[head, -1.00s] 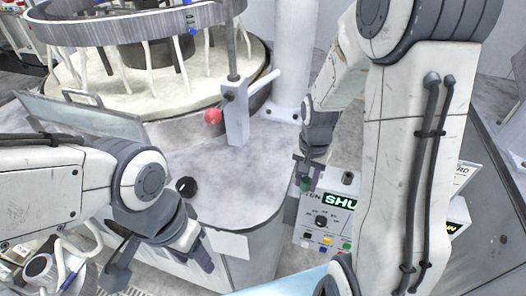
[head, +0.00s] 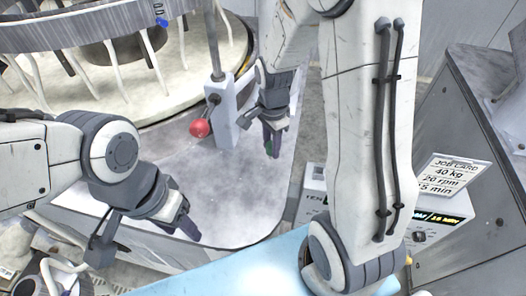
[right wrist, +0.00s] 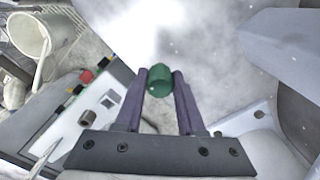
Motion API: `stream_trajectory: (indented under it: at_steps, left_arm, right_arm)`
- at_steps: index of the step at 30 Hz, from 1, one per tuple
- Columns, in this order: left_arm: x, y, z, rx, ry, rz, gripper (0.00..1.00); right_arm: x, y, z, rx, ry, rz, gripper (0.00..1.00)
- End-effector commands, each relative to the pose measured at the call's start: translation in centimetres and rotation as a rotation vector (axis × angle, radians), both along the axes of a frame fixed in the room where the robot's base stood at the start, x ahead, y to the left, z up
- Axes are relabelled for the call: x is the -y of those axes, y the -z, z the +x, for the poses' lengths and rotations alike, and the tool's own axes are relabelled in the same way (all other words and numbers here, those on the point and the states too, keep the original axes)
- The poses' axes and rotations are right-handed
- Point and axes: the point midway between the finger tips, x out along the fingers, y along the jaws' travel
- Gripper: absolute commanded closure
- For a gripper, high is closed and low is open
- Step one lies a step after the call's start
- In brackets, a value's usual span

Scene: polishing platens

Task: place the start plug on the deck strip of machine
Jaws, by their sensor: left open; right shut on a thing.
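The start plug is a small green cylinder (right wrist: 159,82); the right wrist view shows it between the purple fingertips of my right gripper (right wrist: 160,88). In the head view my right gripper (head: 270,140) points down over the grey deck strip (head: 215,190) of the machine, right of the grey post with the red knob. The plug (head: 272,153) shows there only as a bit of green at the fingertips. I cannot tell whether it touches the deck. My left gripper (head: 185,222) is open and empty above the near edge of the deck.
The red knob (head: 200,128) on its grey post (head: 220,110) stands close left of my right gripper. The round platen (head: 150,105) lies behind.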

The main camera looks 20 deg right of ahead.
Motion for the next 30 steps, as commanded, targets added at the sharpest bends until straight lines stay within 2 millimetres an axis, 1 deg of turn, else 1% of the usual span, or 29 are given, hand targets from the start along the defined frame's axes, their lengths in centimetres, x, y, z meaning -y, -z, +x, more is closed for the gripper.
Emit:
stream_trajectory:
  at_steps: [1, 3, 6, 8, 12, 16, 19, 25, 29, 30]
  left_arm:
    - [0.0, -0.5, 0.0, 0.0, 0.0, 0.0, 0.5]
    - [0.0, -0.7, 0.0, 0.0, 0.0, 0.0, 0.5]
    - [0.0, -0.7, 0.0, 0.0, -0.001, 0.0, 0.5]
    - [0.0, -0.9, 0.0, 0.0, -0.001, 0.0, 0.5]
    - [0.0, -1.6, 0.0, 0.0, -0.001, 0.0, 0.5]
    - [0.0, -1.9, 0.0, 0.0, 0.0, 0.0, 0.5]
    - [0.0, -1.8, 0.0, 0.0, 0.001, 0.0, 0.5]
    - [0.0, -1.8, 0.0, 0.0, 0.001, 0.0, 0.5]
    - [0.0, -1.4, 0.0, 0.0, 0.0, 0.0, 0.5]
    - [0.0, -1.5, 0.0, 0.0, 0.0, 0.0, 0.5]
  right_arm:
    - [-0.7, 0.3, 0.5, -0.003, -0.004, 0.0, 1.0]
    - [-1.2, 0.9, 1.1, -0.002, -0.002, 0.0, 1.0]
    - [-1.6, 1.3, 1.6, 0.0, 0.0, 0.0, 1.0]
    - [-1.7, 1.8, 1.6, -0.002, 0.002, 0.0, 1.0]
    - [-1.7, 3.7, 1.4, -0.006, 0.002, 0.0, 1.0]
    - [-1.7, 5.1, 1.5, -0.002, 0.002, 0.0, 1.0]
    - [-1.6, 5.5, 1.6, 0.0, 0.002, 0.0, 1.0]
    - [-1.6, 5.5, 1.6, 0.001, 0.002, 0.0, 1.0]
    - [-1.6, 5.9, 1.6, 0.001, 0.002, 0.0, 1.0]
    - [-1.6, 5.8, 1.6, 0.001, 0.001, 0.0, 0.51]
